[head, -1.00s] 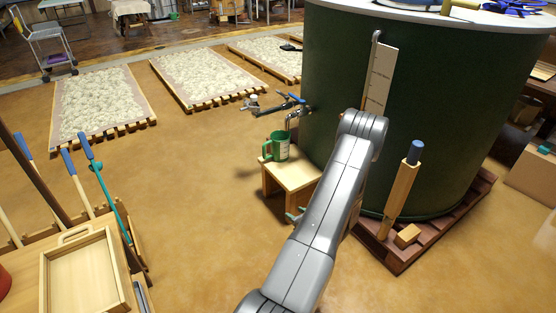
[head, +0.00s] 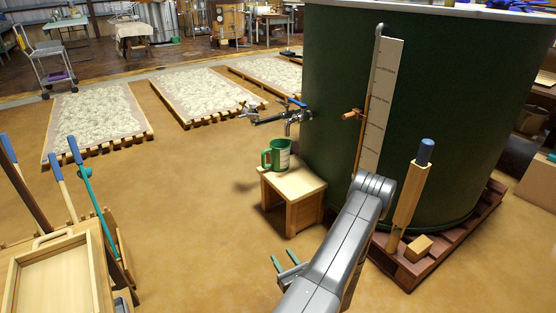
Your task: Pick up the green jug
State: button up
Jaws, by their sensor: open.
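The green jug (head: 279,156) stands upright on a small wooden stool (head: 293,186) beside the large dark green tank. Its handle is on its left side, and a pale label shows on its front. It sits just below the tap (head: 291,116) on the tank's side. My gripper (head: 283,263) is low in front of the stool, below and apart from the jug. Its two teal fingers point up and left, with a gap between them and nothing in it.
The green tank (head: 430,120) stands on a reddish pallet (head: 465,235) at right, with a wooden post (head: 408,195) before it. A wooden tray (head: 58,275) and long-handled tools are at left. The floor left of the stool is clear.

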aim_at(277, 157)
jog(key=i+j, duration=0.15)
jog(key=i, duration=0.4)
jog(key=i+j+z, duration=0.1)
jog(key=i, duration=0.45)
jog(key=i+j+z, duration=0.1)
jog(key=i, duration=0.45)
jog(key=j, duration=0.1)
